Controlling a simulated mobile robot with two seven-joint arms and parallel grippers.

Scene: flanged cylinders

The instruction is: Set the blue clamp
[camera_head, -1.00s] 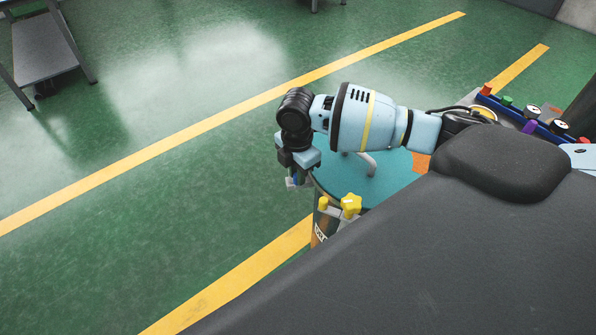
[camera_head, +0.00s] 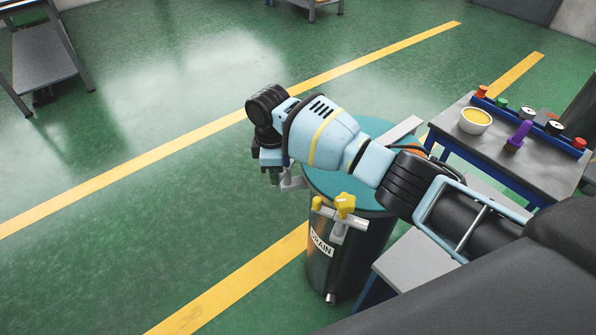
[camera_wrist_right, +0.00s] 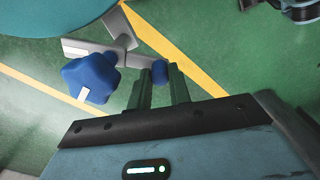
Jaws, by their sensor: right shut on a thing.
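The blue clamp (camera_wrist_right: 117,52) has a grey metal body, a blue star knob (camera_wrist_right: 88,78) and a smaller blue end (camera_wrist_right: 160,72). My right gripper (camera_wrist_right: 160,88) is shut on that smaller blue end, with a green finger on each side. In the head view the right gripper (camera_head: 273,174) points down at the left rim of a dark drum (camera_head: 345,250) with a teal lid (camera_head: 340,188). Only some grey metal of the clamp (camera_head: 291,183) shows there, by the rim; whether it touches the rim I cannot tell. My left gripper is not in view.
A yellow clamp (camera_head: 345,208) sits on the drum's front rim, above a "DRAIN" label (camera_head: 321,243). At the right a table (camera_head: 480,142) holds a yellow-filled bowl (camera_head: 475,120), a purple object (camera_head: 518,136) and several small items. The floor left of the drum is clear.

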